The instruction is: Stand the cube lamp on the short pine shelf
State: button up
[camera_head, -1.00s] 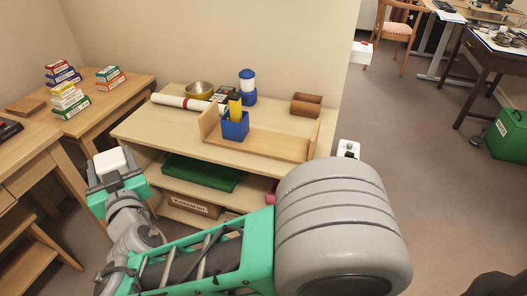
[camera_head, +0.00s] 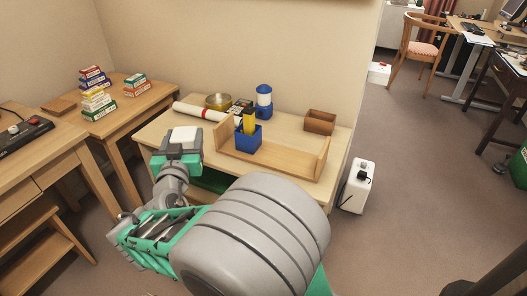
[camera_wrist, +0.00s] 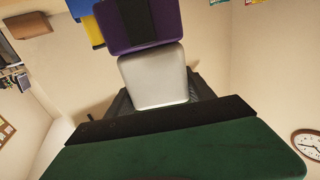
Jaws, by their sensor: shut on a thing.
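The cube lamp (camera_head: 184,134), a small white block, sits in my gripper (camera_head: 179,148), which is shut on it. In the wrist view the lamp (camera_wrist: 153,80) shows as a pale grey-white block beyond a dark pad. The short pine shelf (camera_head: 272,160) is a low board with two upright ends, standing on the wooden table. My gripper is to the left of the shelf, apart from it. The middle and right of the shelf look bare.
A brown box (camera_head: 320,122) stands at the right.

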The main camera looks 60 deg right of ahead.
jog(key=s+d+m+g+h+p, duration=0.1)
jog(key=s+d+m+g+h, duration=0.45)
jog(key=s+d, duration=1.1)
jog(key=d+f+g+y+b, duration=0.2)
jog(key=d+f, duration=1)
jog(key=d, duration=0.2)
jog(key=shift+s+d+g, duration=0.3)
jog(key=shift+d+g, duration=0.05)
jog(key=shift+d, duration=0.05)
jog(key=shift+f, duration=0.1)
jog(key=shift+f+b, duration=0.2)
jog(key=shift+b, duration=0.2)
jog(key=o, duration=1.6)
